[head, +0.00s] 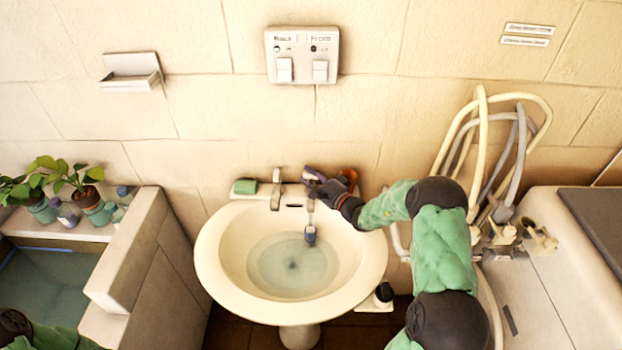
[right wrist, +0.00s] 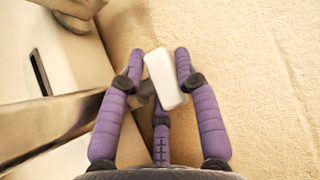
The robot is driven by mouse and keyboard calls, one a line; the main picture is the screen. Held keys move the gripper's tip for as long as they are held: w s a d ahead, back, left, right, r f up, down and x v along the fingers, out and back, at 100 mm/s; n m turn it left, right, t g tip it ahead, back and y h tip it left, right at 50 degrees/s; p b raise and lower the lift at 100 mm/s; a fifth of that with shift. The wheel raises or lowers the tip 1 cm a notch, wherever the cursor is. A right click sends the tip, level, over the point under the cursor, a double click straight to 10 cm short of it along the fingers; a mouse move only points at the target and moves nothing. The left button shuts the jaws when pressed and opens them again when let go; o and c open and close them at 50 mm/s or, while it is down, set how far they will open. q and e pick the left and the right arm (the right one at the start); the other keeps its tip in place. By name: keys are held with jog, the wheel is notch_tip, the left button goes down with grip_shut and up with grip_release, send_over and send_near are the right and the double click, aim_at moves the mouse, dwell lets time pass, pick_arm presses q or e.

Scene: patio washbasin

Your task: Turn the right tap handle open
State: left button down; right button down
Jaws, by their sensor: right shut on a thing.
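The white washbasin (head: 211,262) stands in the middle of the head view with water in its bowl. A beige tap (head: 276,188) stands at its back edge, left of my right gripper (head: 318,190). My right gripper is at the back right of the basin and covers most of the right tap. In the right wrist view, its purple fingers (right wrist: 160,66) are shut on a pale, block-shaped handle (right wrist: 164,78), which stands tilted between the fingertips. How far the handle is turned cannot be told. My left gripper is out of view.
A green block (head: 245,186) lies on the basin's back left. A switch panel (head: 302,55) is on the wall above. Potted plants (head: 90,205) stand on the left ledge. A small dark-topped bottle (head: 384,293) stands low right.

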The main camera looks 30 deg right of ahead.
jog(key=shift+n+y, duration=0.3)
jog(key=shift+y, duration=0.2)
jog(key=c, duration=1.2)
grip_release()
jog(key=shift+o, duration=0.2)
jog(key=shift+v, duration=3.75)
